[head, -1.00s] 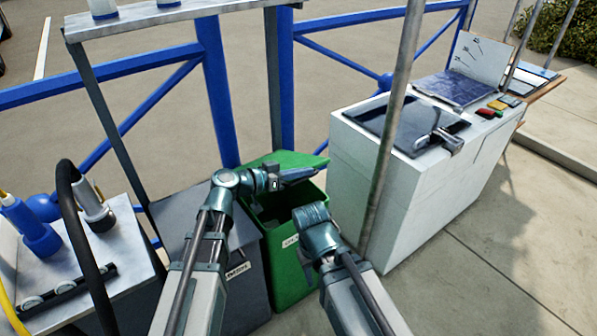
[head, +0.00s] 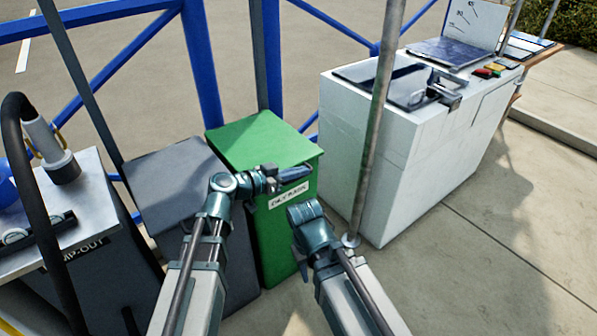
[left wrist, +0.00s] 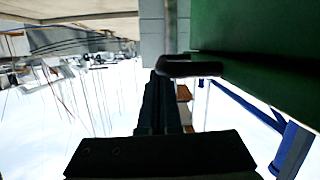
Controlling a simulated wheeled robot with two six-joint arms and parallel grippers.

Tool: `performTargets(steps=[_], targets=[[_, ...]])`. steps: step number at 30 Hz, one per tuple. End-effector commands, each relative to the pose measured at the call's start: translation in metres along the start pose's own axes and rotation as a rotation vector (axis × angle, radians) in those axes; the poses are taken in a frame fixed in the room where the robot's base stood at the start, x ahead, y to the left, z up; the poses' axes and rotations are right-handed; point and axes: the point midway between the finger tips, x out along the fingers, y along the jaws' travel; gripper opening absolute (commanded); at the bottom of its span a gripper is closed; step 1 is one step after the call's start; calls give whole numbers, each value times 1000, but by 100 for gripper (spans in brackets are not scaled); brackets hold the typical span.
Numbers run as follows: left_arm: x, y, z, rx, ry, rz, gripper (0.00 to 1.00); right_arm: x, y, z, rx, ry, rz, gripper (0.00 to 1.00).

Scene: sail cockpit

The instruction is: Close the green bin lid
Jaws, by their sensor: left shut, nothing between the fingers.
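The green bin (head: 283,222) stands in the middle of the head view, with a white label on its front. Its green lid (head: 262,140) lies flat over the top, and the inside of the bin is hidden. My left gripper (head: 305,172) is shut and empty, at the lid's front edge above the label. In the left wrist view the shut fingers (left wrist: 190,67) are beside a large green surface (left wrist: 270,50); I cannot tell if they touch it. My right arm shows at the lower middle of the head view, but its fingers are not visible.
A dark grey bin (head: 180,185) stands directly left of the green one. A white counter (head: 370,165) with a sink stands to the right, behind a metal pole (head: 374,120). A pump-out station (head: 60,235) is at the left. Paving at the lower right is clear.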

Motion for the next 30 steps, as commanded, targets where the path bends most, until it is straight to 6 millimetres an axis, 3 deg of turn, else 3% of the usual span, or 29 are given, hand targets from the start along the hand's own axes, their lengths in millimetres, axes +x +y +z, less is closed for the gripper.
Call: performTargets(steps=[5,20,30], targets=[[2,0,9,0,-1,0,0,9,-1,-1,0,0,-1,45],[2,1,11,2,-6,4,0,10,-1,-1,0,0,-1,45],[0,6,-4,1,-3,3,0,-4,0,0,-2,0,-1,45]])
